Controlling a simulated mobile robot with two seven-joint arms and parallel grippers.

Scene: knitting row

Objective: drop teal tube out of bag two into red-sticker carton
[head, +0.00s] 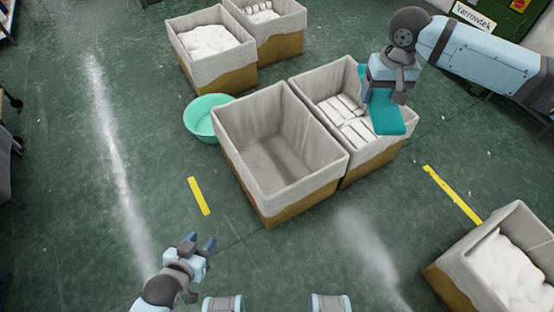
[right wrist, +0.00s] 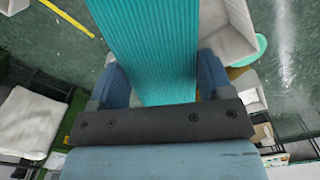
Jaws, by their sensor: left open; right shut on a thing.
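The teal tube (head: 388,122) is a ribbed, flattish length. My right gripper (head: 386,88) is shut on it, above the right part of the lined carton with white pieces (head: 297,84). In the right wrist view the teal tube (right wrist: 155,45) runs up between the two blue fingers. An empty grey-lined carton (head: 262,185) stands just left of that carton, with a small reddish mark low on its front-left side, too small to tell clearly. My left gripper (head: 202,246) is open and empty above the floor, front left of the empty carton.
A green basin (head: 200,121) sits against the empty carton's left side. Two more lined cartons (head: 222,78) stand behind, and one with white contents (head: 462,275) is at lower right. Yellow strips (head: 199,196) mark the floor.

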